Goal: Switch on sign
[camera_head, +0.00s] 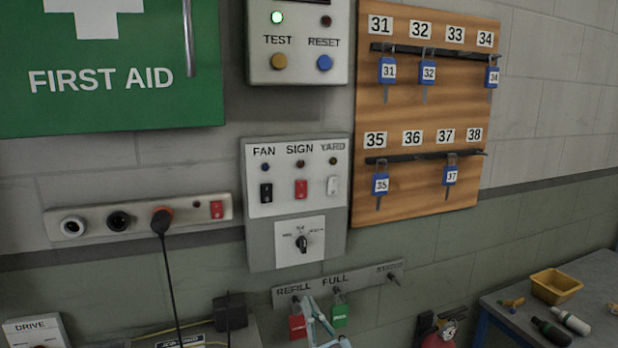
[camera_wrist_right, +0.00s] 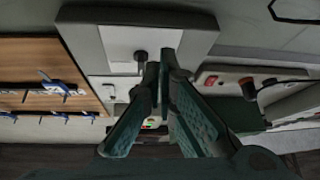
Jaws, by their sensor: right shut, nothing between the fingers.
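The grey switch panel (camera_head: 295,225) on the wall carries FAN, SIGN and YARD switches. The red SIGN switch (camera_head: 301,189) sits in the middle, under a small dark red SIGN lamp (camera_head: 300,164) that looks unlit. My right gripper (camera_head: 309,303) is low in the head view, in front of the hook rail and below the panel. In the right wrist view the gripper (camera_wrist_right: 165,58) is shut and empty, pointing towards the panel, which appears upside down. Its fingers hide the SIGN switch there; the white YARD switch (camera_wrist_right: 109,91) shows beside them. My left gripper is out of view.
The black FAN switch (camera_head: 266,193) is left of SIGN. A rotary knob (camera_head: 302,243) sits below the switches. A socket strip (camera_head: 140,217) with a plugged cable is at left, a wooden key board (camera_head: 420,115) at right. Red (camera_head: 297,326) and green tags hang near my gripper.

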